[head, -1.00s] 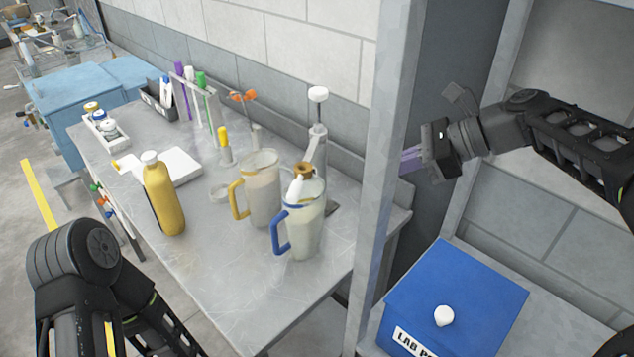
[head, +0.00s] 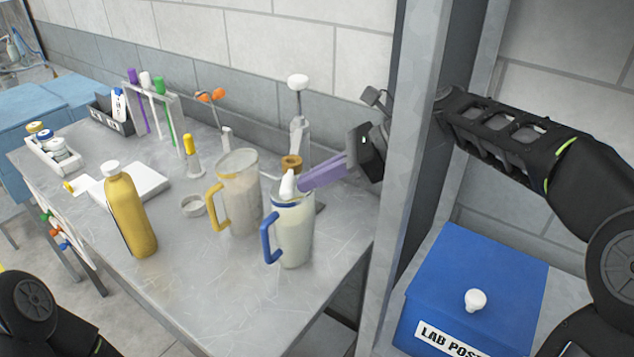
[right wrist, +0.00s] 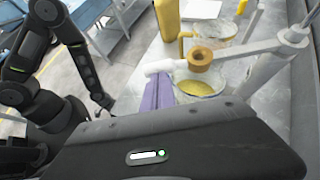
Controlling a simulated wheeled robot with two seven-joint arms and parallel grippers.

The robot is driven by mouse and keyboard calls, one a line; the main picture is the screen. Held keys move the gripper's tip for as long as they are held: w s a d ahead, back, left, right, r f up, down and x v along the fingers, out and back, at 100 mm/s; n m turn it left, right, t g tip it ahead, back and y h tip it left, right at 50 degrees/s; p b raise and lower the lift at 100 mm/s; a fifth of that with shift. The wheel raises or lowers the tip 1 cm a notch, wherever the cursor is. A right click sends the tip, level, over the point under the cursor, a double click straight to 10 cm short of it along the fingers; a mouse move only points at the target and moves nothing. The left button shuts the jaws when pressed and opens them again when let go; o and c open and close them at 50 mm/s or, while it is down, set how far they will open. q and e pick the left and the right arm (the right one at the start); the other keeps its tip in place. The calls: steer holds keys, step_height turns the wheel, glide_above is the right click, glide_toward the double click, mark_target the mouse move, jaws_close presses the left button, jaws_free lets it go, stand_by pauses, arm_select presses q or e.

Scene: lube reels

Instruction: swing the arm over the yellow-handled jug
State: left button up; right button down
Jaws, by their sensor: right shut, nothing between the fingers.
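The yellow-handled jug (head: 240,187) stands on the metal bench, left of the blue-handled jug (head: 294,232). The swing arm's white nozzle (head: 287,184) and brass collar (head: 291,162) are over the blue-handled jug. In the right wrist view the arm (right wrist: 255,46) runs from its post to the brass collar and white nozzle (right wrist: 160,67). My right gripper (head: 304,181) has purple fingers, shut and empty, with the tips close beside the nozzle; I cannot tell if they touch. They also show in the right wrist view (right wrist: 158,92). My left gripper is not visible, only its arm.
The post with a white knob (head: 298,82) stands behind the jugs. A yellow bottle (head: 130,212) and a white box (head: 140,180) are to the left. A grey upright (head: 425,150) and a blue box (head: 470,275) are at the right.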

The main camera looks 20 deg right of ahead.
steer(key=shift+a, duration=0.15)
steer(key=shift+m+t+h, duration=0.3)
steer(key=shift+m+t, duration=0.4)
steer(key=shift+m, duration=0.1)
steer(key=a, duration=0.1)
steer(key=w+a+p, duration=0.1)
steer(key=a, duration=0.3)
steer(key=shift+w+a, duration=0.25)
steer(key=shift+p, duration=0.4)
